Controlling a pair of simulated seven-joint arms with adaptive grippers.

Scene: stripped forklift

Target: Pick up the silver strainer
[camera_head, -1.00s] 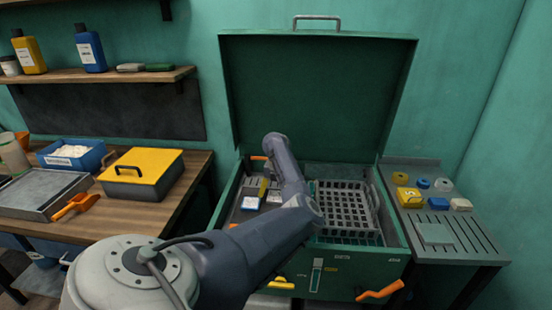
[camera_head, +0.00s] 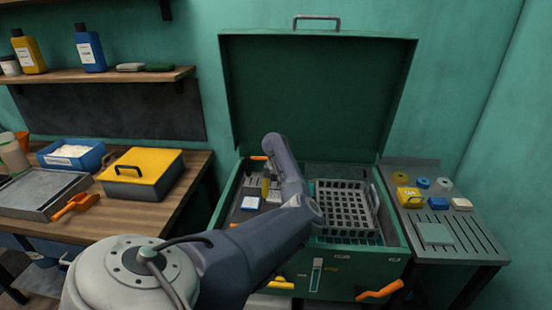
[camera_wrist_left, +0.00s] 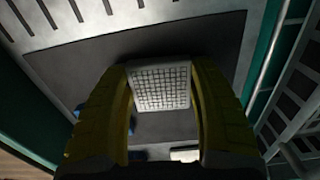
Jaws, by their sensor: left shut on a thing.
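The silver strainer (camera_wrist_left: 162,88) is a small pale square with a dark mesh grid. In the left wrist view it sits between the two yellow fingers of my left gripper (camera_wrist_left: 160,72), which is shut on it. In the head view a yellow finger of my left gripper (camera_head: 265,188) shows inside the open green cabinet (camera_head: 312,277), left of my forearm. My own arm hides most of the gripper and the strainer there. I cannot clearly tell how high the strainer is above the dark floor below it. My right gripper is not in view.
A grey lattice basket (camera_head: 350,216) stands in the cabinet's right half, close to the gripper's right. A blue-edged white block (camera_head: 251,203) lies to its left. The raised green lid (camera_head: 318,95) stands behind. A slatted side shelf (camera_head: 470,240) holds several small pieces.

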